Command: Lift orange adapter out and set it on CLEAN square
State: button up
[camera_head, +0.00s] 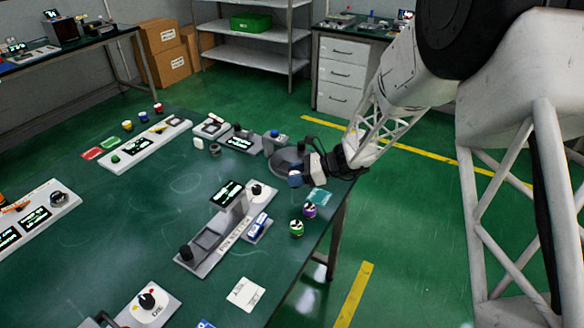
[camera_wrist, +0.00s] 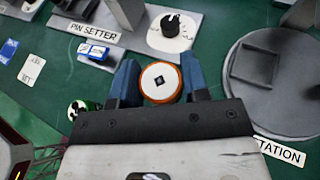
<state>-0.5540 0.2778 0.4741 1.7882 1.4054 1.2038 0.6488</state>
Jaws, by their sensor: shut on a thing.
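My gripper (camera_head: 297,178) is above the table's right side, beside the round grey station. In the wrist view my gripper (camera_wrist: 160,76) is shut on the orange adapter (camera_wrist: 160,88), a round piece with an orange rim and a white top bearing a dark square mark. The blue fingers press it from both sides. I cannot make out the adapter in the head view. A white card (camera_head: 246,294) lies flat near the table's front right; it also shows in the wrist view (camera_wrist: 32,68). Its lettering is too small to read surely as CLEAN.
The pin setter (camera_head: 215,235) with its upright screen and knob stands left of my gripper. The round station (camera_head: 288,158) lies behind it. Green (camera_head: 296,228) and purple (camera_head: 310,210) round pieces stand near the right edge.

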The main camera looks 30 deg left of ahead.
jog(key=shift+s+d+r, duration=0.15)
jog(key=shift+s+d, duration=0.6)
jog(key=shift+s, duration=0.05)
jog(key=w+d+f+m+t, duration=0.35)
jog(key=w+d+f, duration=0.45)
jog(key=d, duration=0.6)
jog(key=w+d+f+m+t, duration=0.4)
jog(key=w+d, duration=0.6)
jog(key=d, duration=0.5)
jog(key=w+d+f+m+t, duration=0.25)
jog(key=w+d+f, duration=0.6)
jog(key=d, duration=0.55)
jog(key=s+a+r+n+g+y, duration=0.1)
jog(key=s+a+r+n+g, duration=0.15)
jog(key=s+a+r, duration=0.4)
jog(key=s+a+r+n+g+y, duration=0.1)
jog(key=s+a+r+n+g, duration=0.2)
jog(key=s+a, duration=0.7)
jog(key=s+a+r+n+g+h, duration=0.1)
jog(key=s+a+r+n+g, duration=0.1)
jog(key=s+a+r, duration=0.2)
jog(key=s+a+r+n+g+h, duration=0.1)
jog(key=s+a+r, duration=0.4)
jog(key=s, duration=0.7)
jog(key=a+n+g, duration=0.1)
jog(key=a, duration=0.1)
jog(key=shift+s+a+r, duration=0.2)
jog(key=shift+a+r, duration=0.1)
jog(key=shift+a, duration=0.1)
